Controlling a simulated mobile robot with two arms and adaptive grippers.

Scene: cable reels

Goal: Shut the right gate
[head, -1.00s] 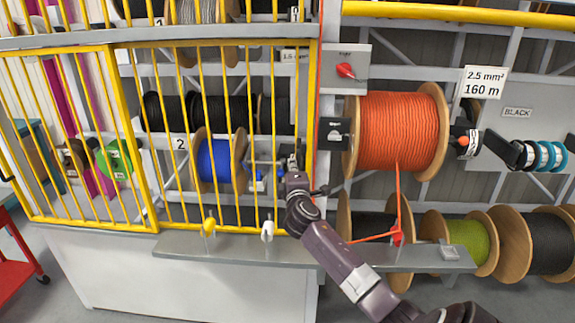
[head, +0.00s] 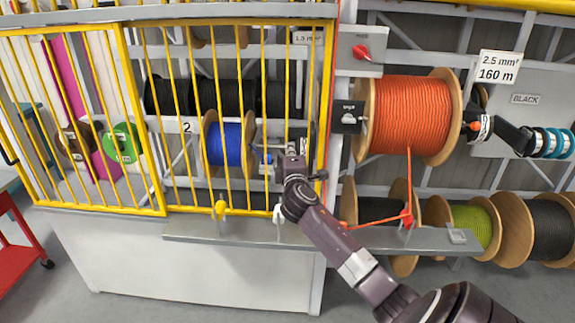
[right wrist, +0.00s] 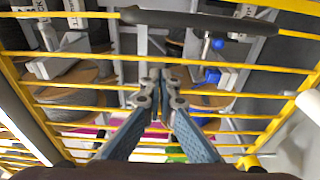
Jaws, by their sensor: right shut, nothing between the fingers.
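The right gate (head: 250,26) is a yellow barred frame in the head view, in front of the blue reel (head: 228,145). Its right edge lies close beside the grey post; I cannot tell whether a thin gap remains. My right gripper (head: 292,148) is at the bars near that edge. In the right wrist view my right gripper (right wrist: 160,78) has its fingers together and empty, pointing at the gate's yellow bars (right wrist: 90,57). A dark handle (right wrist: 200,22) spans the top of that view. Whether the fingertips touch the bars is unclear. My left gripper is out of view.
Another yellow barred gate (head: 70,30) stands to the left. A grey ledge (head: 335,243) with small hooks runs below. An orange cable reel (head: 410,115) is right of the post, with switch boxes (head: 360,50) beside it. A red cart (head: 25,235) is at far left.

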